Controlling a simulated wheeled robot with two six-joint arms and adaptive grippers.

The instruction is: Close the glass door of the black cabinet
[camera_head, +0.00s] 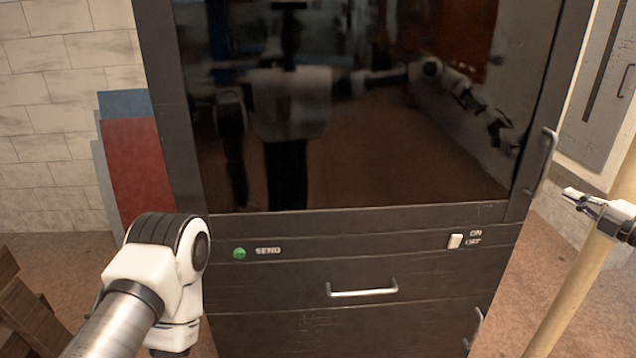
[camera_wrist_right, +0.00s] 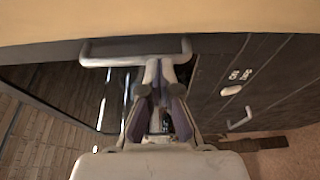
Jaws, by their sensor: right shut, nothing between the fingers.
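The black cabinet (camera_head: 300,270) stands in front of me. Its dark glass door (camera_head: 350,120) fills the upper part and mirrors my body and arm. The door looks flush or nearly flush with the front; I cannot tell whether a small gap is left. The door's metal handle (camera_head: 546,160) is on its right edge. My right gripper (camera_head: 572,194) is shut and empty, just right of the handle and apart from it. In the right wrist view, the handle (camera_wrist_right: 135,60) lies ahead of the closed fingertips (camera_wrist_right: 158,66). My left gripper is out of view; only its arm shows at lower left.
Below the door are a green SEND button (camera_head: 239,254), an ON/OFF switch (camera_head: 455,241) and a drawer handle (camera_head: 362,292). A pale pole (camera_head: 570,290) stands at right near my right arm. Red and blue panels (camera_head: 138,165) lean at left.

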